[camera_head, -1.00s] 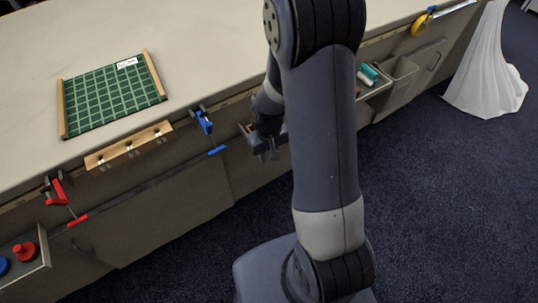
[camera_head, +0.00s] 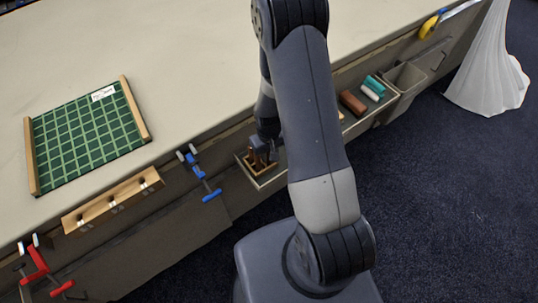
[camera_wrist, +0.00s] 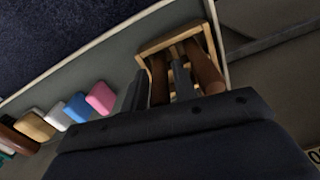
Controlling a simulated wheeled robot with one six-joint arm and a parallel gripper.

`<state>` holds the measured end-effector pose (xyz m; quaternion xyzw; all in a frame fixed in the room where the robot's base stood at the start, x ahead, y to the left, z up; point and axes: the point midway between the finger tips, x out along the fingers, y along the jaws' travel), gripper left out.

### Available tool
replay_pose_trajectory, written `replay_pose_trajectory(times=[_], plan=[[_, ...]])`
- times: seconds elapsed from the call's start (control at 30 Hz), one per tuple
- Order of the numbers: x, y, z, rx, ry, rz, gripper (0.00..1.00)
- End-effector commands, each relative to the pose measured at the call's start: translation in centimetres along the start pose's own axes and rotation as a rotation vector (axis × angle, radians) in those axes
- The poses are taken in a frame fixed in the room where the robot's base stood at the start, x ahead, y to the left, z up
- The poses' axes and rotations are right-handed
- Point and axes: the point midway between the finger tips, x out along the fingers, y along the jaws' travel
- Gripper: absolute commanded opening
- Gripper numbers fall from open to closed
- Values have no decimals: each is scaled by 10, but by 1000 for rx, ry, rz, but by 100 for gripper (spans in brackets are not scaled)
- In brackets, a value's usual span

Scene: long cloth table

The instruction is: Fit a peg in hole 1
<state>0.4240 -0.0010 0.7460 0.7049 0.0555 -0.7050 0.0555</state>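A wooden strip (camera_head: 112,203) with a few dark openings in its face is fixed along the table's front edge in the head view; I cannot read which is hole 1. A small wooden rack (camera_head: 258,163) stands in a tray hung on the table's front. In the wrist view the rack (camera_wrist: 172,41) holds brown pegs. My gripper (camera_wrist: 160,84) is open and low at the rack, one finger on each side of a brown peg (camera_wrist: 158,72). Another brown peg (camera_wrist: 205,72) stands right of the right finger. Whether the fingers touch the peg is unclear.
A blue clamp (camera_head: 199,174) and a red clamp (camera_head: 38,262) jut from the table edge (camera_head: 225,122). A green gridded board (camera_head: 85,135) lies on the table. Pink (camera_wrist: 101,97) and blue (camera_wrist: 76,107) blocks lie left of the rack in the wrist view.

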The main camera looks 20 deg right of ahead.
Motion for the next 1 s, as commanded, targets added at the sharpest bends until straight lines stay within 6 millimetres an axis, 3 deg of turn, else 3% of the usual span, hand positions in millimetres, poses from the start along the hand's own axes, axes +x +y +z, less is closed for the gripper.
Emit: replay_pose_trajectory(times=[0.17,0.5,1.0], plan=[[0,0,0,0,0,0,27],[0,0,0,0,0,0,0],[-8,0,-1,0,1,0,0]])
